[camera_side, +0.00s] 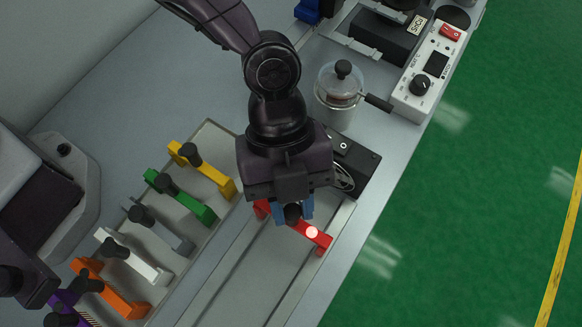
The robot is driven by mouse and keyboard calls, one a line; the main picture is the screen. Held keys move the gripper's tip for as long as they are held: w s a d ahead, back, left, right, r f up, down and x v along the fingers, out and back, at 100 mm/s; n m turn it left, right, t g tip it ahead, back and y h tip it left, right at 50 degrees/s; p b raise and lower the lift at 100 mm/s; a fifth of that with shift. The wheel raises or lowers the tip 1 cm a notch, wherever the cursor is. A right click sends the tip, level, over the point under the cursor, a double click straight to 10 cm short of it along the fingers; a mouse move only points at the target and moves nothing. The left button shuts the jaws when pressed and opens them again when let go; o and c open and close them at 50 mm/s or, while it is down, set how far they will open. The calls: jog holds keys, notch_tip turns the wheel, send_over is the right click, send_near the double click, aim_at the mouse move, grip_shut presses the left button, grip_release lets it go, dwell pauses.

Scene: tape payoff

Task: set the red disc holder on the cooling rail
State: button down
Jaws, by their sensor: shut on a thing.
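The red disc holder (324,245) is a red bar with a pale round disc (312,232) near its right end and a dark knob at its middle. My gripper (292,212) has blue fingertips and is shut on the holder around the knob. The gripper body hides part of the holder's left end. The holder is over the far end of a long grey grooved rail (262,272); I cannot tell whether it touches it. Which strip is the cooling rail is not marked.
A grey rack (212,135) at left bears several holders, including yellow (218,178), green (192,203), white (140,263) and orange (118,298). A black box (357,160), a lidded glass pot (338,95) and a white control box (428,75) stand behind.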

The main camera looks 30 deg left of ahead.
jog(key=shift+f, duration=0.15)
jog(key=shift+c, duration=1.7)
grip_release()
jog(key=shift+r, duration=3.55)
